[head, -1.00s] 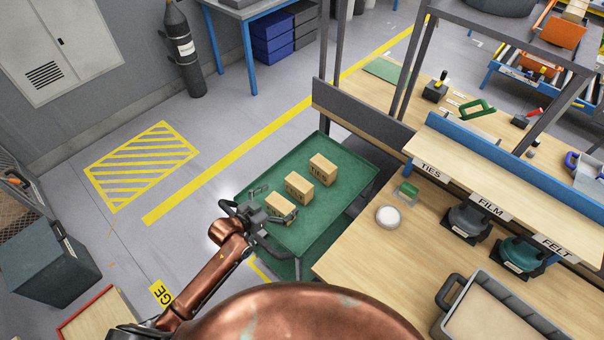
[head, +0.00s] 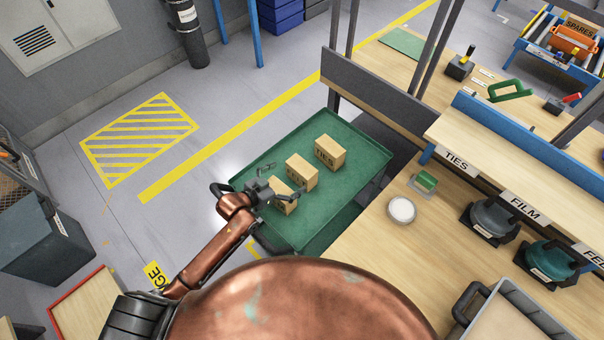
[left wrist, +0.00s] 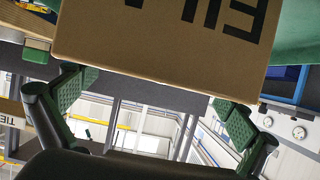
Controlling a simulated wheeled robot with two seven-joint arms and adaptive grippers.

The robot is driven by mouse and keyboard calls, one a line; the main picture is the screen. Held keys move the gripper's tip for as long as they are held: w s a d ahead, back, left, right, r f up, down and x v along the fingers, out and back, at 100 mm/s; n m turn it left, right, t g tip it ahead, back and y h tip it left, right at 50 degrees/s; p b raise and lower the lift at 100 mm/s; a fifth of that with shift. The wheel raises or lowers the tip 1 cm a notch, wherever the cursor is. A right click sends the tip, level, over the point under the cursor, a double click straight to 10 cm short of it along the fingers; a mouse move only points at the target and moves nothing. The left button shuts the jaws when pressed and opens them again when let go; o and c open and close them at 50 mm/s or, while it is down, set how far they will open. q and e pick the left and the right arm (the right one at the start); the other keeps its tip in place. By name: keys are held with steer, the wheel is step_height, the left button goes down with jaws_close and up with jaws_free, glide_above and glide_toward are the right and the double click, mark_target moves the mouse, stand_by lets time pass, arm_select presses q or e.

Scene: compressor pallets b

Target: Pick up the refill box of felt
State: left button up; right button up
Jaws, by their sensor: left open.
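Three cardboard boxes stand on the green cart top (head: 320,226). The far box (head: 330,153) reads TIES. The middle box (head: 302,174) has lettering too small to read surely. The near box (head: 285,208) is partly covered by my left gripper (head: 282,182), and its label is hidden there. In the left wrist view a box (left wrist: 160,55) with upside-down, cut-off black lettering fills the top, just beyond my open left gripper (left wrist: 155,105). Its fingers are apart, one toward each side of the box. Contact is not clear. My right gripper is out of view.
The wooden bench (head: 375,240) right of the cart holds a white round item (head: 402,210) and a green block (head: 425,182). A shelf above is labelled TIES, FILM and a cut-off third name. A grey tote (head: 512,310) stands at lower right. Floor left of the cart is clear.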

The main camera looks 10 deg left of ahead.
mark_target(297, 170)
arm_select(q)
steer(key=x, duration=0.5)
steer(key=r+x, duration=0.1)
steer(key=x, duration=0.1)
steer(key=shift+w+d, duration=0.2)
steer(key=shift+w, duration=0.2)
steer(key=shift+c, duration=0.4)
steer(key=c, duration=1.3)
